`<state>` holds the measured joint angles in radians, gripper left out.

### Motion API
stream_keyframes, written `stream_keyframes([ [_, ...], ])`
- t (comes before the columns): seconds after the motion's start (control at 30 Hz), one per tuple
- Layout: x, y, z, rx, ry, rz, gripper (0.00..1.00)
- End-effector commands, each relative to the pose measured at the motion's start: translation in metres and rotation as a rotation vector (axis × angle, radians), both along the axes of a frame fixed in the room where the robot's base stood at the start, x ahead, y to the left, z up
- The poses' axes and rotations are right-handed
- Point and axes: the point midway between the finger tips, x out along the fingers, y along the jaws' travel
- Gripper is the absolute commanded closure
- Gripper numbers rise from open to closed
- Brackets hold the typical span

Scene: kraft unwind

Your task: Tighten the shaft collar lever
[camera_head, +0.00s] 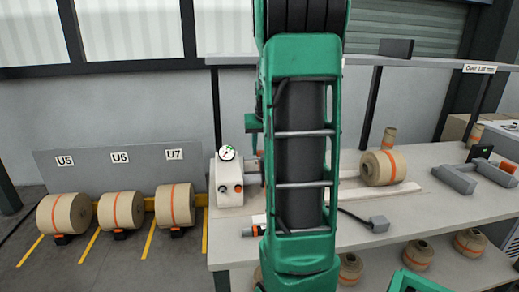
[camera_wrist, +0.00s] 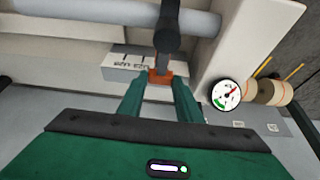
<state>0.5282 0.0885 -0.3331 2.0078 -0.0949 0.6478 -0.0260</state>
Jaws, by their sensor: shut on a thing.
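In the wrist view the dark shaft collar (camera_wrist: 167,38) sits around a grey shaft (camera_wrist: 95,22). Its lever (camera_wrist: 165,62) points down in the picture and ends in an orange tip (camera_wrist: 160,77). My gripper (camera_wrist: 159,81) has its two green fingers on either side of the orange tip, shut on it. In the head view my green arm stands in front and hides the collar, the lever and my gripper. The white unwind stand (camera_head: 228,188) shows left of the arm, with a round gauge (camera_head: 226,153) on top; the gauge also shows in the wrist view (camera_wrist: 225,95).
Grey brackets (camera_head: 480,178) stand further right. Several rolls (camera_head: 120,210) rest at the left wall; more lie under the bench.

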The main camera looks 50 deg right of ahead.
Motion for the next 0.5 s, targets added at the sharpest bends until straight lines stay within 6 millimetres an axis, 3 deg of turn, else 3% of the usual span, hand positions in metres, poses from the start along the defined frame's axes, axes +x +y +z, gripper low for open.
stream_keyframes([
  [0.03,0.0017,0.0008,0.0013,-0.001,-0.004,0.003,0.64],
  [0.1,0.0014,0.0006,0.0011,-0.001,-0.003,0.003,0.5],
  [0.5,-0.0013,0.0017,0.0071,-0.001,-0.003,0.002,0.5],
])
